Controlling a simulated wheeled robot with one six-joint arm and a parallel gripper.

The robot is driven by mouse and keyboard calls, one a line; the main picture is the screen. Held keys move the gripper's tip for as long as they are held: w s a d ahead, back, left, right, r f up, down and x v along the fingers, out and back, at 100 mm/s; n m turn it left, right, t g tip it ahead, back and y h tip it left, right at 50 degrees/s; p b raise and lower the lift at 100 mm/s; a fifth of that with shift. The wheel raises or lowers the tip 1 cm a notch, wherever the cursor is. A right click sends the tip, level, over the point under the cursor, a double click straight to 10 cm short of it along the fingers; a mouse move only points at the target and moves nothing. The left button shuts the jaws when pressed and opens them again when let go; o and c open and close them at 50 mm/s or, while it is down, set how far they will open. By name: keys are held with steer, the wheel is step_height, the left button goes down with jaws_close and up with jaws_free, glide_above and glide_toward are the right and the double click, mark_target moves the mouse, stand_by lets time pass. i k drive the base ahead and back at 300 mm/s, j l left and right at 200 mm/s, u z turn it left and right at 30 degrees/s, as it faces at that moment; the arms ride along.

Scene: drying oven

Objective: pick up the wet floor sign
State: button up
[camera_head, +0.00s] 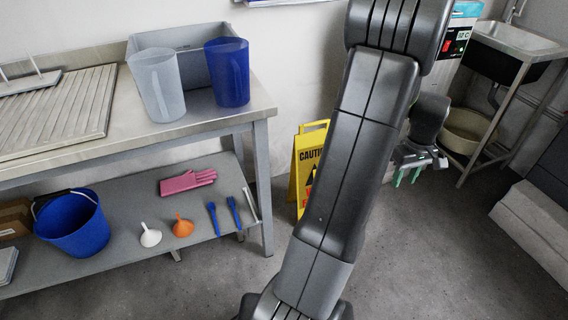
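The wet floor sign (305,160) is yellow with "CAUTION" in black at its top. It stands upright on the floor near the back wall, just right of the metal table. My arm passes in front of it and hides its right part. My gripper (407,177) is to the right of the sign, apart from it, with its green-tipped fingers pointing down. The two fingers are spread with a gap between them, and nothing shows between them.
A sink (512,38) stands at right. The floor (430,265) in front is clear.

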mark_target(307, 148)
steer(key=i+l+u, duration=0.25)
steer(key=l+u, duration=0.2)
steer(key=i+l+u, duration=0.2)
steer(key=l+u, duration=0.25)
steer(key=i+l+u, duration=0.1)
steer(key=l+u, duration=0.8)
steer(key=l, duration=0.15)
steer(key=l+u, duration=0.45)
steer(key=k+l+u, duration=0.25)
steer(key=l+u, duration=0.2)
steer(key=k+l+u, duration=0.25)
steer(key=l+u, duration=0.2)
steer(key=l, duration=0.15)
